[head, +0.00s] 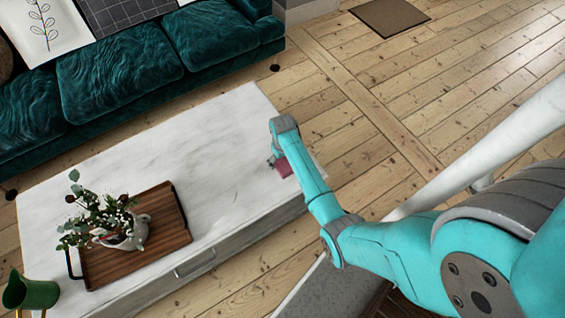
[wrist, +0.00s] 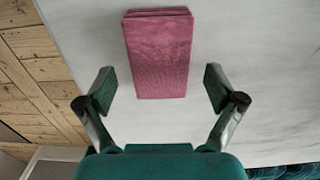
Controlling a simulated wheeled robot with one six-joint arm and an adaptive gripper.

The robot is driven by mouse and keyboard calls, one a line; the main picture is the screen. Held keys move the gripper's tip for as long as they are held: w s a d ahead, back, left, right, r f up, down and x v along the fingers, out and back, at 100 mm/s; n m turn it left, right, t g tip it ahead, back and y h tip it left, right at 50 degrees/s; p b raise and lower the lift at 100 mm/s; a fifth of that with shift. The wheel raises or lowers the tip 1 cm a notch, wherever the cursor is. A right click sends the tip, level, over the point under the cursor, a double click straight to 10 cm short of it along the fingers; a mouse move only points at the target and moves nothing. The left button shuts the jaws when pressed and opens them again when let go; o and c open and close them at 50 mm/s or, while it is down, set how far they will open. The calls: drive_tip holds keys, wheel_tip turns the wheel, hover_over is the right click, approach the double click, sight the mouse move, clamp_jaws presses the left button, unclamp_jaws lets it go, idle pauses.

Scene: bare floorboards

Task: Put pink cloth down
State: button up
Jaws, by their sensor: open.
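The pink cloth (wrist: 160,55) is a folded, block-like rectangle lying on the white table (wrist: 255,110) near its edge. In the head view the cloth (head: 284,168) shows as a small pink patch at the table's right end, partly hidden by my arm. My gripper (wrist: 160,90) is open, with one finger on each side of the cloth's near end and a gap on both sides. In the head view my gripper (head: 275,160) is mostly hidden behind my wrist.
A wooden tray (head: 175,235) with a leafy plant in a white pot (head: 125,235) stands on the table's left part. A green jug (head: 30,292) is at the lower left corner. A teal sofa (head: 120,70) is behind. The table's middle is clear.

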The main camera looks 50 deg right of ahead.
sight(282, 163)
wheel_tip(282, 163, up, 9)
idle(0.3)
drive_tip(key=s+a+f+t, duration=0.1)
drive_tip(key=s+a, duration=0.1)
drive_tip(key=s+a+f+t, duration=0.1)
drive_tip(key=s+a+f, duration=0.1)
drive_tip(key=a, duration=0.1)
drive_tip(key=s+a+f+t+h, duration=0.1)
drive_tip(key=s+a+f, duration=0.1)
drive_tip(key=s, duration=0.1)
drive_tip(key=shift+a+f+n, duration=0.25)
drive_tip(key=shift+a+n, duration=0.15)
drive_tip(key=s+a+r+n+t, duration=0.1)
drive_tip(key=s+a+r+t, duration=0.3)
drive_tip(key=s+a+r, duration=0.4)
drive_tip(key=s+a+r+n+t, duration=0.1)
drive_tip(key=s+a+r+t, duration=0.4)
drive_tip(key=s, duration=0.6)
drive_tip(key=s+r+t+y, duration=0.1)
drive_tip(key=s+r+t, duration=0.2)
drive_tip(key=r, duration=1.4)
drive_tip(key=v, duration=0.3)
drive_tip(key=shift+s+a, duration=0.25)
drive_tip(key=shift+a, duration=0.1)
